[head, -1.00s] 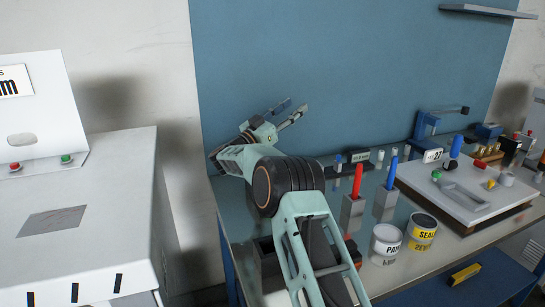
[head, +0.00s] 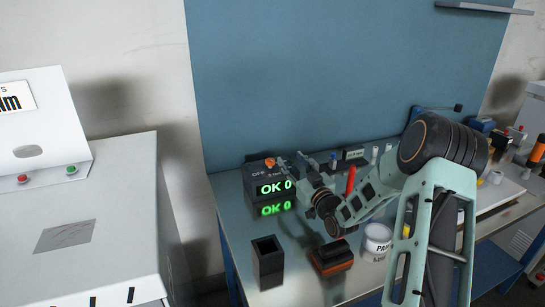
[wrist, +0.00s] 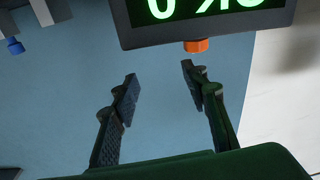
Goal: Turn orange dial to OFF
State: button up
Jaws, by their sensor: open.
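The orange dial (head: 270,162) sits on top of a dark box (head: 258,187) with a green lit display reading "OK 0". Small white marks, including "OFF", show on the box near the dial. I cannot make out where the dial points. In the wrist view the picture is upside down, and the orange dial (wrist: 196,46) shows at the box edge, just beyond the right fingertip. My gripper (wrist: 158,76) is open and empty, its fingers apart from the dial. In the head view my gripper (head: 296,162) is at the right side of the box.
A dark open bin (head: 268,262) and an orange-black block (head: 331,257) stand in front of the box. A paint can (head: 377,241) and a red marker (head: 351,180) stand to the right, near my arm. A blue wall panel (head: 320,80) is behind.

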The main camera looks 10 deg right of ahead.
aim_at(273, 165)
jog(key=s+a+f+g+y, duration=0.2)
jog(key=s+y, duration=0.1)
jog(key=s, duration=0.2)
jog(key=shift+n, duration=0.3)
jog(key=p+x, duration=0.2)
jog(key=x, duration=0.8)
jog(key=shift+w+a+f, duration=0.2)
jog(key=shift+a, duration=0.05)
grip_shut()
